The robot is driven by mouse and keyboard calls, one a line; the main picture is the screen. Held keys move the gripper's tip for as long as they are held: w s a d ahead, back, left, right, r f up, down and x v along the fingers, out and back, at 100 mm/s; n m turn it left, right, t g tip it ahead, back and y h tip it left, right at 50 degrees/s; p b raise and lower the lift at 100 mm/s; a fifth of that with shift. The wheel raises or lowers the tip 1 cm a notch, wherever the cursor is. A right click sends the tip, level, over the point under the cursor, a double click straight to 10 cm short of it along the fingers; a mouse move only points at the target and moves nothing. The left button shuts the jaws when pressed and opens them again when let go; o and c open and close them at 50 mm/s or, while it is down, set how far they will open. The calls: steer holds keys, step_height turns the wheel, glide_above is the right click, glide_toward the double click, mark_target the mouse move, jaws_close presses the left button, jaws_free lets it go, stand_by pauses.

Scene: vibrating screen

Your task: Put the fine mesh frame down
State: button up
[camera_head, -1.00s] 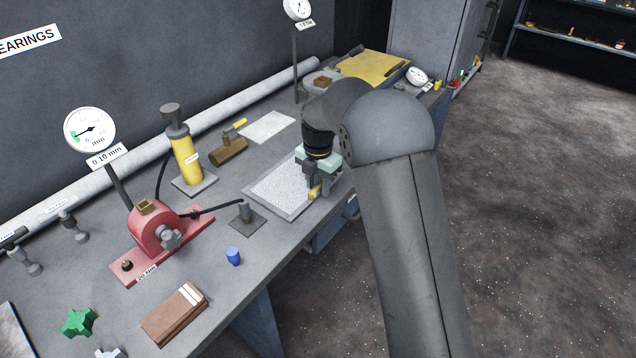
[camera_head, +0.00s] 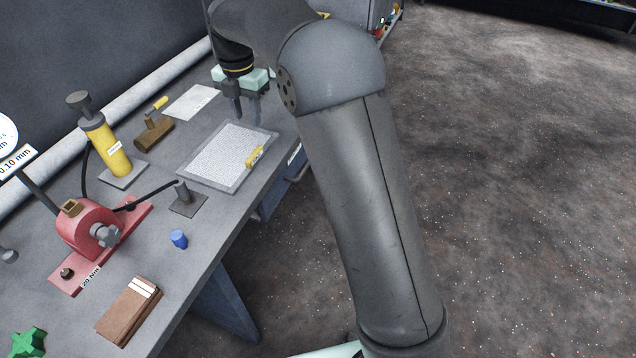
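A mesh frame (camera_head: 212,158), a pale rectangular panel with a grey border, lies flat on the workbench. A yellow tab (camera_head: 255,157) sits on its right edge. I take this as the fine mesh frame, though no label on it is readable. My gripper (camera_head: 247,120) is above and behind the frame's far right corner, apart from the yellow tab. Its two fingers point down with a gap between them and nothing visible in it. My arm hides part of the bench behind the gripper.
A pale sheet (camera_head: 192,102) lies behind the frame. A small dark stand (camera_head: 186,197), a blue cap (camera_head: 179,239) and a red fixture (camera_head: 92,235) with a lever are nearer left. A yellow cylinder (camera_head: 108,150) stands at left. The bench's right edge runs close to the frame.

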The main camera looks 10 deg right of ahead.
steer(key=s+d+r+m, duration=0.1)
steer(key=s+d+m, duration=0.4)
steer(key=s+m, duration=0.35)
steer(key=s+d+m, duration=0.6)
steer(key=s+m, duration=0.1)
steer(key=s, duration=0.2)
steer(key=s+d+f+m, duration=0.2)
steer(key=s+f+m, duration=0.1)
steer(key=s+m, duration=0.3)
steer(key=s+d+f+m, duration=0.2)
steer(key=s+m, duration=0.5)
steer(key=s, duration=0.4)
steer(key=shift+s+f, duration=0.15)
steer(key=shift+f, duration=0.35)
steer(key=shift+d, duration=0.1)
